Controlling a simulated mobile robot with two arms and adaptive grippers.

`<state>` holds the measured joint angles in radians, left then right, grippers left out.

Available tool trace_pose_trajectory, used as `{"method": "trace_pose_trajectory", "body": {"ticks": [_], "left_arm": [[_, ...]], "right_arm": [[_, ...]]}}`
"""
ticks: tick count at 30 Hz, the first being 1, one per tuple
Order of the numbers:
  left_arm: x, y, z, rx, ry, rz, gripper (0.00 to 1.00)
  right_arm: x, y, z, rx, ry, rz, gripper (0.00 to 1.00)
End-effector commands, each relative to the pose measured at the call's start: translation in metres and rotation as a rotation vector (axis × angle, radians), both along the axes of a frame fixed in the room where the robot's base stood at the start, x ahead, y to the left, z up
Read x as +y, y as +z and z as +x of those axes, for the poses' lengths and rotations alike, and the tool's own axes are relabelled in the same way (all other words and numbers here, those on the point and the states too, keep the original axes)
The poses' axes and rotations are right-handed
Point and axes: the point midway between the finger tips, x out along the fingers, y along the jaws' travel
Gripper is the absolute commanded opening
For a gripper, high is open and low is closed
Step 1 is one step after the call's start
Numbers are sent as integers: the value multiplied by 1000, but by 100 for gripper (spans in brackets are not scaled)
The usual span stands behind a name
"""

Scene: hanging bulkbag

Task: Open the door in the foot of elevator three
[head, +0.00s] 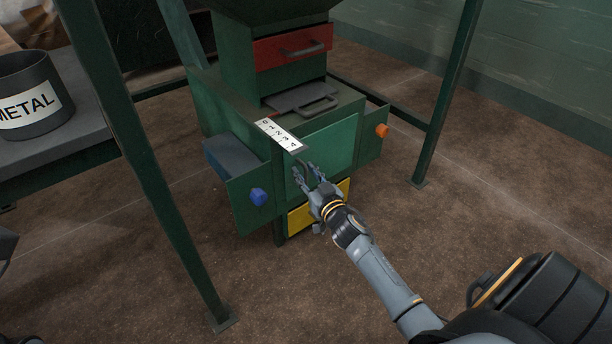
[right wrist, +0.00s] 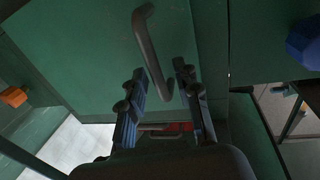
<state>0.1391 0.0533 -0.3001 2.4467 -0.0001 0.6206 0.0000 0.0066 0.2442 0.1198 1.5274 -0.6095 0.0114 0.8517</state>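The green door (head: 329,149) is on the front of a green metal housing, between a blue knob and an orange knob. It looks closed. In the right wrist view, the door (right wrist: 85,45) carries a dark bar handle (right wrist: 148,48). My right gripper (head: 308,172) is in front of the door's lower left part. In the right wrist view its two fingers (right wrist: 160,72) are apart, with the handle's near end between them. Whether they touch the handle cannot be told. My left gripper is not in view.
A blue knob (head: 258,196) and an orange knob (head: 382,130) flank the door. A yellow panel (head: 302,216) is below it. A white number label (head: 279,135) and a red drawer (head: 291,47) are above. Green posts (head: 150,180) stand around. A METAL bin (head: 32,72) is at left.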

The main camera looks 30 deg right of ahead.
Motion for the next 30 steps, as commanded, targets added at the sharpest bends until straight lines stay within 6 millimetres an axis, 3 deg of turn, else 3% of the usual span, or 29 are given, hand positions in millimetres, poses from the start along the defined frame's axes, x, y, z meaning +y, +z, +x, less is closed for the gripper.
{"method": "trace_pose_trajectory", "body": {"ticks": [5, 9, 10, 22, 26, 30], "left_arm": [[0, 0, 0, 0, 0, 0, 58], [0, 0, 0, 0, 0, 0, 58], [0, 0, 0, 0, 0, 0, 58], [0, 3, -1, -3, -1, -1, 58], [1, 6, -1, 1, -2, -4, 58], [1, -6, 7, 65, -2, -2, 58]], "right_arm": [[0, 0, 0, 1, 0, 0, 30], [0, 0, 0, 1, 0, -1, 2], [0, 0, 0, 1, 0, 0, 0], [0, 0, -3, 2, 10, -3, 0], [-2, 1, -10, 5, 44, -3, 0], [-6, 2, -24, 8, 116, -5, 0]]}}
